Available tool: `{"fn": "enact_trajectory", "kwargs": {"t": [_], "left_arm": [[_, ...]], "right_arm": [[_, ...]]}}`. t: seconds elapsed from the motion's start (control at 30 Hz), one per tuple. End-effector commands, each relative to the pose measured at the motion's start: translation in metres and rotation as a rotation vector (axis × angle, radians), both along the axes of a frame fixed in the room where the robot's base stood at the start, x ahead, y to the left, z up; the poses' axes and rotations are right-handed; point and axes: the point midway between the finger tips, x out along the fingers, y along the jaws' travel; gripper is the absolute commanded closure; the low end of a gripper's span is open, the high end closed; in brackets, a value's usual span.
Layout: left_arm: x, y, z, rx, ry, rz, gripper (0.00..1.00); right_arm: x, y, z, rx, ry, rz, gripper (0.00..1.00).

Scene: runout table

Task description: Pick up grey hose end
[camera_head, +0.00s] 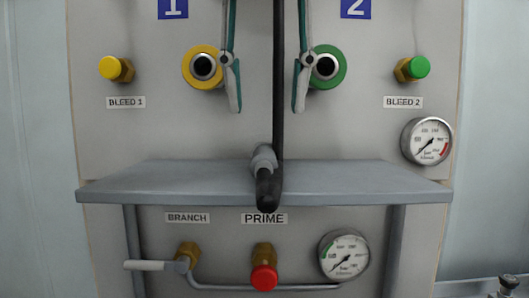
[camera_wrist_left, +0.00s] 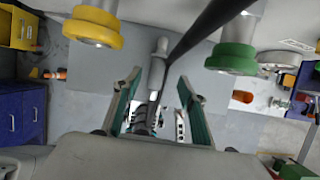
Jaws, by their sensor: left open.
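The grey hose end (camera_head: 264,157) lies on the shelf's middle, with a dark nozzle-like part toward the front edge. A black hose (camera_head: 278,90) rises from it out of the top of the view. In the left wrist view the grey end (camera_wrist_left: 161,47) is just beyond the fingertips, centred between them. My left gripper (camera_head: 267,104) is open, its teal fingers hanging on either side of the hose, above the shelf. It also shows in the left wrist view (camera_wrist_left: 161,78) with nothing clamped. My right gripper is not in view.
The grey shelf (camera_head: 140,183) juts from the panel. Behind the fingers are a yellow-ringed port (camera_head: 189,65) and a green-ringed port (camera_head: 341,67). A gauge (camera_head: 427,141) is at right. Below are a red-capped fitting (camera_head: 264,278) and a branch valve handle (camera_head: 145,265). Both shelf sides are clear.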

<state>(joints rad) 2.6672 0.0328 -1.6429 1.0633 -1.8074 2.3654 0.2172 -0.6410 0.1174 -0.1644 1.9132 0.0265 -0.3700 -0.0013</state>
Motion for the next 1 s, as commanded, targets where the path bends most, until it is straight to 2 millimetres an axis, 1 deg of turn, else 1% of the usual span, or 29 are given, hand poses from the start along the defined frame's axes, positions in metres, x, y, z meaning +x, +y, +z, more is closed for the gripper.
{"fn": "enact_trajectory", "kwargs": {"t": [0.03, 0.07, 0.23, 0.37, 0.5, 0.6, 0.7, 0.93, 0.97, 1.0], "left_arm": [[0.001, 0.0, -0.003, 0.001, 0.0, 0.0, 0.58], [0.002, 0.001, -0.005, 0.001, 0.0, 0.0, 0.58], [0.008, 0.001, -0.022, 0.0, 0.001, -0.002, 0.58], [0.011, 0.002, -0.035, 0.001, 0.003, -0.003, 0.58], [0.015, 0.003, -0.055, 0.001, 0.004, -0.004, 0.58], [0.02, 0.003, -0.065, -0.001, 0.002, -0.003, 0.58], [0.022, 0.003, -0.071, -0.003, 0.001, 0.0, 0.58], [0.023, 0.003, -0.073, -0.004, 0.0, 0.0, 0.58], [0.023, 0.003, -0.072, -0.004, 0.0, 0.0, 0.61], [0.023, 0.003, -0.072, -0.004, 0.0, 0.0, 0.72]], "right_arm": [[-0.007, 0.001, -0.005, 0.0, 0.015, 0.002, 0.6], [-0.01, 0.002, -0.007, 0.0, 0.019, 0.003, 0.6], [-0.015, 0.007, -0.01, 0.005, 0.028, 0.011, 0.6], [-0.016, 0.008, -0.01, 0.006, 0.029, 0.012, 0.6], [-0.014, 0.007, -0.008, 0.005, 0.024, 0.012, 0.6], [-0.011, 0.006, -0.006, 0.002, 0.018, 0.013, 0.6], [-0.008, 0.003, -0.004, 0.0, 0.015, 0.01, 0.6], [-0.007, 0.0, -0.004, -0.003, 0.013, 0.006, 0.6], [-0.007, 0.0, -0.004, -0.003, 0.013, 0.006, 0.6], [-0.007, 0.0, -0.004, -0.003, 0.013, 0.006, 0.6]]}}
